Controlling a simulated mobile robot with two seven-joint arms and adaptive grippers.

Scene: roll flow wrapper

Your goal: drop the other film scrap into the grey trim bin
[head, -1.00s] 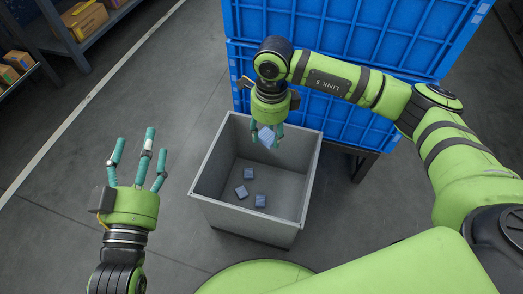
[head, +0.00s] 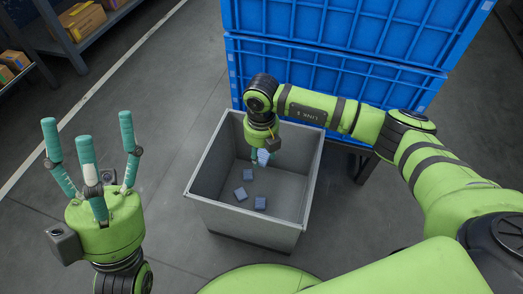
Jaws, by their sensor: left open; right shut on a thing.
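The grey trim bin (head: 247,218) stands open-topped on the floor in the middle of the head view. My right gripper (head: 261,155) reaches down inside the bin's rim near its back wall, fingers pointing down. It is shut on a blue-grey film scrap (head: 263,157), which shows between its fingertips. Whether the held scrap touches the bin floor is hard to tell. My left gripper (head: 90,140) is open and empty at the left, fingers up, apart from the bin.
Large blue crates (head: 330,65) are stacked on a dark stand just behind the bin. A shelf with cardboard boxes (head: 82,18) stands at the upper left. The floor (head: 140,120) between the shelf and the bin is clear.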

